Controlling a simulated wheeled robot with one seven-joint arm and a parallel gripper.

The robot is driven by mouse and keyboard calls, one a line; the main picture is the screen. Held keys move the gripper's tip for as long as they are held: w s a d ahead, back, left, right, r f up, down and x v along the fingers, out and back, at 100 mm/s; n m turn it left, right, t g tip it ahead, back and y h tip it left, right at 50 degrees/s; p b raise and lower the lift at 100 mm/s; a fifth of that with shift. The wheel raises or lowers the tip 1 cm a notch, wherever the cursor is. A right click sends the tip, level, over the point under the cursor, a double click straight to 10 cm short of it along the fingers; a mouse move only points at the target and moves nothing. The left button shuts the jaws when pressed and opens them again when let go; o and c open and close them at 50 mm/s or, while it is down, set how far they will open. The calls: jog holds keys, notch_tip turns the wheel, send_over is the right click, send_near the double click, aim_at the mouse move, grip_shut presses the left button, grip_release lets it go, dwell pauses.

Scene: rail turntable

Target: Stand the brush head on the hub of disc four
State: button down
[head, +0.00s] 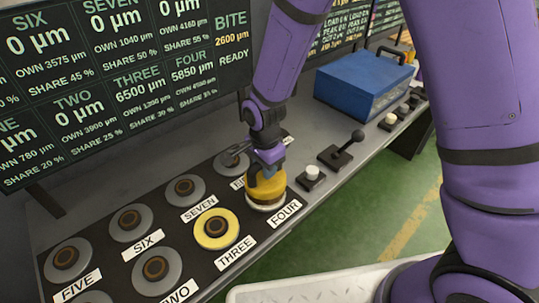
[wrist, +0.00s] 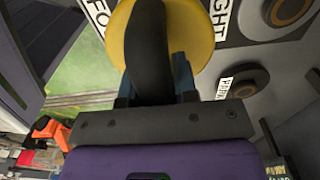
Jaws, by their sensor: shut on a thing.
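The brush head (head: 262,190) is a round yellow body with a darker band below it and a black arched handle (wrist: 150,45). It is over disc four (head: 265,207), whose pale rim shows just beneath it beside the FOUR label. The hub of disc four is hidden by the brush head. I cannot tell whether the brush head touches the disc. My gripper (head: 266,165) points down from above and is shut on the handle. In the wrist view its blue fingers (wrist: 155,85) lie on either side of the handle, with the yellow body (wrist: 200,40) beyond.
Disc three (head: 216,229) is yellow-topped, next to disc four. Grey discs six (head: 130,223), seven (head: 185,190) and five (head: 68,258) lie left. A white button (head: 312,173), a black lever (head: 345,150) and a blue box (head: 362,85) stand right. Screens rise behind.

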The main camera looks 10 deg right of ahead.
jog(key=shift+f, duration=0.1)
jog(key=c, duration=0.9)
grip_release()
